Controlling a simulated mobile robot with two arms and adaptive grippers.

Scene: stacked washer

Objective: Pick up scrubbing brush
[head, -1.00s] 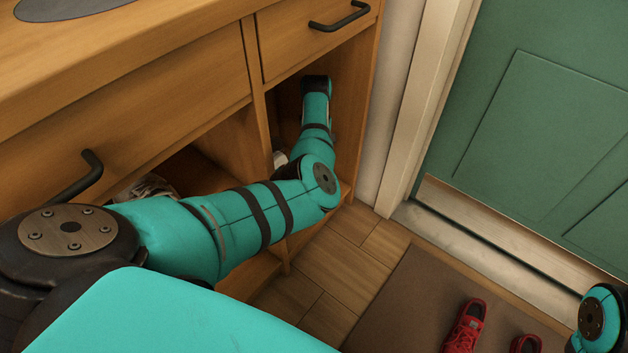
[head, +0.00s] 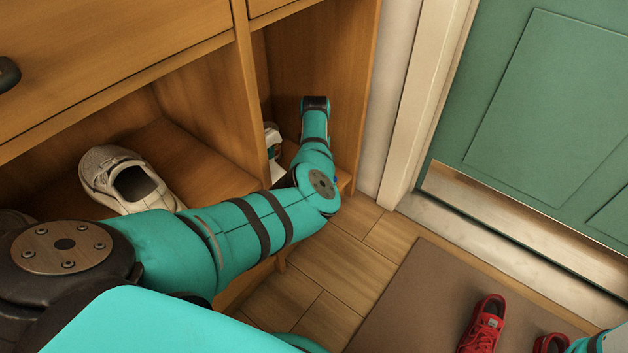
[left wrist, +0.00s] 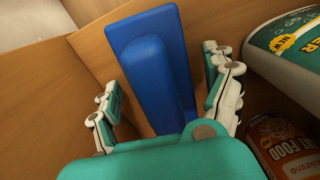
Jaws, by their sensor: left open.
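A blue object, which looks like the scrubbing brush (left wrist: 148,70), stands in the left wrist view with a broad flat back part and a long raised block in front. My left gripper (left wrist: 163,72) is open, with one finger on each side of the blue object. I cannot tell whether either finger touches it. In the head view my left arm reaches into the right compartment of the wooden cabinet (head: 245,95), and the arm hides the gripper there. My right gripper is out of view.
In the left wrist view, a white and teal package (left wrist: 285,50) and an orange food can (left wrist: 285,150) sit close to the right finger. A wooden wall (left wrist: 45,100) is at left. A pale shoe (head: 125,182) lies in the left compartment. Red shoes (head: 485,325) stand on the mat (head: 410,310).

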